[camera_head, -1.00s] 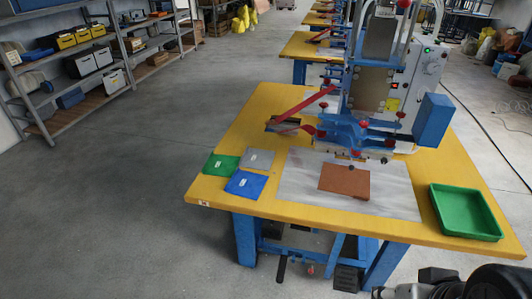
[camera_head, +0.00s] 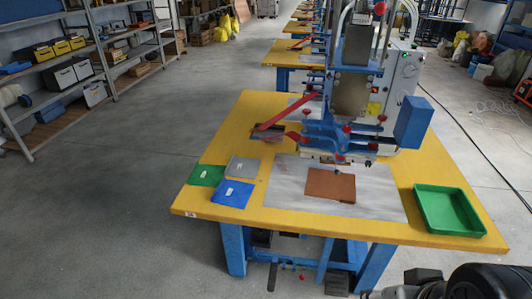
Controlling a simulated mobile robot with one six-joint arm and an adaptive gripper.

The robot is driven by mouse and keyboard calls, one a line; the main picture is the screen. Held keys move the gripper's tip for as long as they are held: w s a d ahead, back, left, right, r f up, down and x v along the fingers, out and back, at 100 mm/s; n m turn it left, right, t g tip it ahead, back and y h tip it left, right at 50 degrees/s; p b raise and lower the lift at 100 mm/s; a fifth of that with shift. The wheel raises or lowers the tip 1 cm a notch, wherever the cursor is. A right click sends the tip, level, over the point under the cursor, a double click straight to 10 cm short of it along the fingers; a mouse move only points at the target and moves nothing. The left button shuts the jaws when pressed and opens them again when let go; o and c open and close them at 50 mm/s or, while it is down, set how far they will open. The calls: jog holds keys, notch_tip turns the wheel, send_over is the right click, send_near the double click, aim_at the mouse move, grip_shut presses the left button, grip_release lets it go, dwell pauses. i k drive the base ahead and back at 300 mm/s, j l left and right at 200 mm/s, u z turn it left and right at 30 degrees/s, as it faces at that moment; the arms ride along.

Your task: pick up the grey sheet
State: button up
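The grey sheet (camera_head: 242,167) lies flat on the left part of the yellow table (camera_head: 300,222), with a small white label on it. A green sheet (camera_head: 206,175) lies to its left and a blue sheet (camera_head: 233,193) lies in front of it. They lie close together; I cannot tell whether their edges touch. Part of my arm shows at the lower right corner, far from the grey sheet. My gripper's fingers cannot be made out there.
A blue welding machine (camera_head: 350,95) stands at the back of the table. A brown sheet (camera_head: 330,185) lies on a grey plate (camera_head: 288,193) before it. A green tray (camera_head: 447,213) sits at the right. Shelves (camera_head: 90,70) stand at the left. The floor between is clear.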

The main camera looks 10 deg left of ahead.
aim_at(238, 167)
jog(key=i+j+u, duration=0.2)
jog(key=j+u, duration=0.25)
jog(key=i+j+u, duration=0.2)
jog(key=u, duration=0.2)
jog(key=i+j+u, duration=0.25)
jog(key=u, duration=0.2)
jog(key=i+j+u, duration=0.1)
jog(key=i+u, duration=0.35)
jog(key=i+j+u, duration=0.25)
jog(key=i, duration=0.2)
jog(key=i+j+u, duration=0.2)
jog(key=i, duration=0.25)
jog(key=i+j+u, duration=0.25)
jog(key=i, duration=0.25)
jog(key=i+l+z, duration=0.2)
jog(key=z, duration=0.25)
jog(key=i+l+z, duration=0.15)
jog(key=i+z, duration=0.15)
jog(key=z, duration=0.2)
jog(key=i+z, duration=0.25)
jog(key=z, duration=0.2)
jog(key=i+z, duration=0.3)
jog(key=z, duration=0.2)
jog(key=i+j+z, duration=0.2)
jog(key=z, duration=0.25)
jog(key=i+l+z, duration=0.25)
jog(key=z, duration=0.25)
jog(key=i+z, duration=0.95)
jog(key=k, duration=0.05)
